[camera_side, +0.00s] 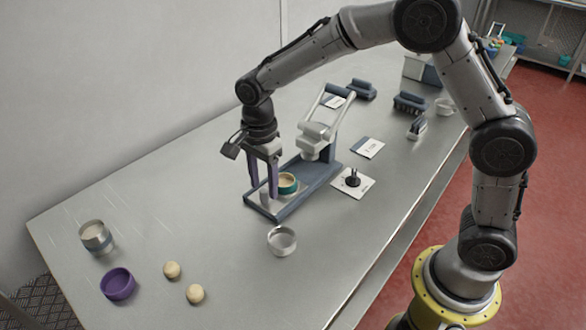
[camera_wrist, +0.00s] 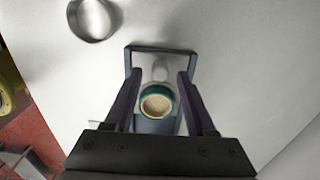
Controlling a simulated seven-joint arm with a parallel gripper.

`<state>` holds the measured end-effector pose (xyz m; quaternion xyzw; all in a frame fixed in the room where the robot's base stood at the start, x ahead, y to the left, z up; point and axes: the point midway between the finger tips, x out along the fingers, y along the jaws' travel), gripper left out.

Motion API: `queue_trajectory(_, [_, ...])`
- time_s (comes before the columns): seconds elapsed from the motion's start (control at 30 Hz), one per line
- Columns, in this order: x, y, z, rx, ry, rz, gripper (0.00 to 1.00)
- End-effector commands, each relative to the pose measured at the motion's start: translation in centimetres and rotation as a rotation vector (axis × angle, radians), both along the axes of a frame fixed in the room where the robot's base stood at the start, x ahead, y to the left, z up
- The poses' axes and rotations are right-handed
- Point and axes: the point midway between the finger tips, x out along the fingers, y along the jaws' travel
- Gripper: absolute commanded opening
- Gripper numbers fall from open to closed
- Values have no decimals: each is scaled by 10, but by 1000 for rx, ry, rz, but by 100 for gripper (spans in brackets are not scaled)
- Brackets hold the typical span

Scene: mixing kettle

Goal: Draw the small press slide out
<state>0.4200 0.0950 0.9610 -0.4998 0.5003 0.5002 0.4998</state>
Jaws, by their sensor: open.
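The small press (camera_side: 316,140) stands on the metal table, with a grey head, a raised lever and a blue-grey base. Its slide (camera_side: 267,200) is at the front end of the base, and the wrist view shows its frame (camera_wrist: 161,48). A green ring with pale filling (camera_side: 287,183) sits on the slide; it also shows in the wrist view (camera_wrist: 157,103). My gripper (camera_side: 262,190) is open and points down over the slide. In the wrist view its fingers (camera_wrist: 160,80) lie to either side of the ring, with gaps. I cannot tell whether the fingertips touch the slide.
An empty metal ring (camera_side: 282,241) stands just in front of the press. A metal cup (camera_side: 95,237), a purple bowl (camera_side: 117,284) and two dough balls (camera_side: 172,270) are at the left. A white card with a black knob (camera_side: 352,182) lies right of the press. Brushes (camera_side: 410,103) lie behind.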

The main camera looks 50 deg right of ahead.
Motion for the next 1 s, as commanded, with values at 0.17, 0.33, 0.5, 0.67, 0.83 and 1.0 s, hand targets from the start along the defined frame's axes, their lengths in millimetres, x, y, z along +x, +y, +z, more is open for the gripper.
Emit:
queue_trajectory(0.17, [1, 0, 18, 1, -4, 0, 56])
queue_trajectory(0.33, [1, 0, 32, 0, -2, 0, 56])
queue_trajectory(0.5, [0, 0, 42, 0, -2, 0, 56])
queue_trajectory(0.67, [1, 0, 47, 1, -3, 0, 56])
queue_trajectory(0.83, [1, 0, 61, 1, -3, 0, 56])
queue_trajectory(1.0, [1, 0, 77, 1, -3, 0, 56])
